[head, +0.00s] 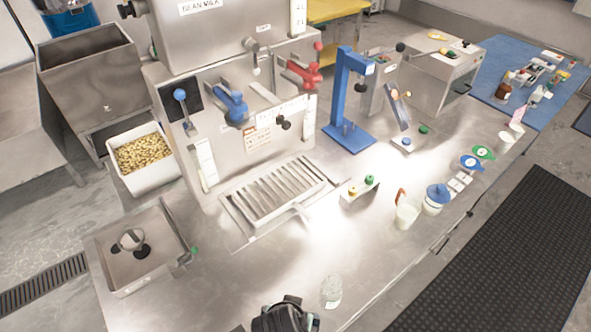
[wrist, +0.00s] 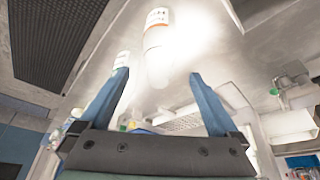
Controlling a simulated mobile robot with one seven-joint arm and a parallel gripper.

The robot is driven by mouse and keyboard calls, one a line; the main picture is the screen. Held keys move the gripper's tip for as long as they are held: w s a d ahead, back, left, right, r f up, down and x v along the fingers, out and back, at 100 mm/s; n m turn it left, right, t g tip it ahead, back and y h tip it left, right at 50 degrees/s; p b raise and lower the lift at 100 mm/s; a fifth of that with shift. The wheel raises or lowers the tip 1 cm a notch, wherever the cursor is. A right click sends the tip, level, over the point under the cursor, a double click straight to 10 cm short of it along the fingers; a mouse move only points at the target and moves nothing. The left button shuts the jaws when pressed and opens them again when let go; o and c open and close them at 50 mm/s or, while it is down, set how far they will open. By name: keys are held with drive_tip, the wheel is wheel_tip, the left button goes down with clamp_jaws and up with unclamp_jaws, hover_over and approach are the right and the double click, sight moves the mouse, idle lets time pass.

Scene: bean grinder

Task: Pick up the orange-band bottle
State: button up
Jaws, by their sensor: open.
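A pale bottle with an orange band (wrist: 155,42) shows at the top middle of the wrist view, in the gap between my fingers and apart from both. My gripper (wrist: 158,74) is open and empty, with one blue finger on each side. A second pale, labelled bottle (wrist: 121,60) is partly hidden behind the left finger. In the head view a clear, whitish bottle (head: 331,292) stands on the steel counter near the bottom edge; its band colour is too washed out to tell. My dark gripper shows just left of it, its fingers mostly hidden.
The steel counter (head: 380,240) is clear around the bottle in the head view. Farther back are a drain grate (head: 280,197), a small button box (head: 360,189), a white cup (head: 407,212) and a blue-lidded jar (head: 436,199). The grinder machine (head: 240,120) rises behind.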

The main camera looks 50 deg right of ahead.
drive_tip(key=shift+p+x, duration=0.45)
drive_tip(key=shift+x, duration=1.9)
drive_tip(key=shift+s, duration=0.1)
clamp_jaws()
